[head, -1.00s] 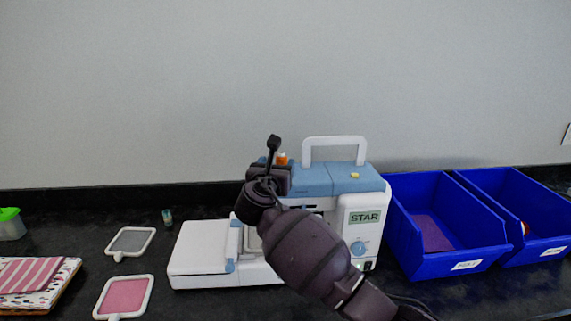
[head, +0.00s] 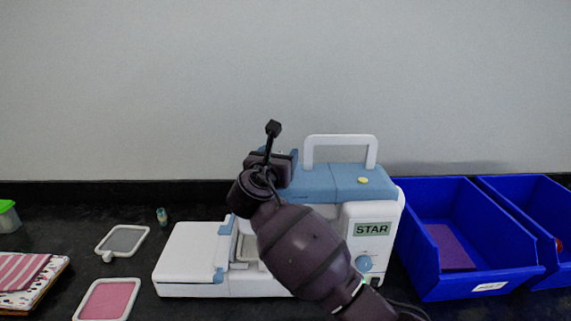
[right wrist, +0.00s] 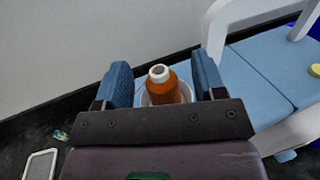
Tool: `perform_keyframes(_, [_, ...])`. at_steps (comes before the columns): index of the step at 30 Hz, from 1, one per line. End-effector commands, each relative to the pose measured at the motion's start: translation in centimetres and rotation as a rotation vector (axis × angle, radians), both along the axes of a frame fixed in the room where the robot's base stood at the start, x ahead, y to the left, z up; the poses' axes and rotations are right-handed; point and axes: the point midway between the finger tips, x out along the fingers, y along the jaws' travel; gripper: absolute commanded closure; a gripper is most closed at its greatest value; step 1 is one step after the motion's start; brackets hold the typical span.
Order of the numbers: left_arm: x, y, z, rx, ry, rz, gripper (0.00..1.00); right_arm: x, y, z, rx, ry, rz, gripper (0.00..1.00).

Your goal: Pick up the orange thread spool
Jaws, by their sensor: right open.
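The orange thread spool (right wrist: 166,92) stands upright with a white top in the right wrist view. It is on a white round holder on top of the blue and white sewing machine (head: 368,215). My right gripper (right wrist: 162,72) is open, with one blue finger on each side of the spool. It looks apart from both fingers. In the head view my right gripper (head: 272,160) is over the machine's left upper part and hides the spool. My left gripper is not in view.
The machine's white carrying handle (head: 340,139) rises just right of the gripper. Blue bins (head: 430,285) stand to the right. Framed pads (head: 122,241), a small spool (head: 162,216) and folded fabric (head: 35,277) lie to the left. A wall is behind.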

Motion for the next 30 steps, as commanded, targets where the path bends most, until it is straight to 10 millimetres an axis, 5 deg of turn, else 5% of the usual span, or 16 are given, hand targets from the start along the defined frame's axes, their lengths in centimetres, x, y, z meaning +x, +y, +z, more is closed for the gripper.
perform_keyframes(13, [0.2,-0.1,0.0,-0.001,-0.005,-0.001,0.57,-0.2,0.3,0.1,0.001,-0.001,0.0,0.38])
perform_keyframes(23, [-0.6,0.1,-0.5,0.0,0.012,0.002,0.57,-0.2,0.3,0.1,0.0,-0.001,0.0,0.88])
perform_keyframes(30, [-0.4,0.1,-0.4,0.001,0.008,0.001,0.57,-0.2,0.3,0.1,0.0,-0.001,0.0,0.9])
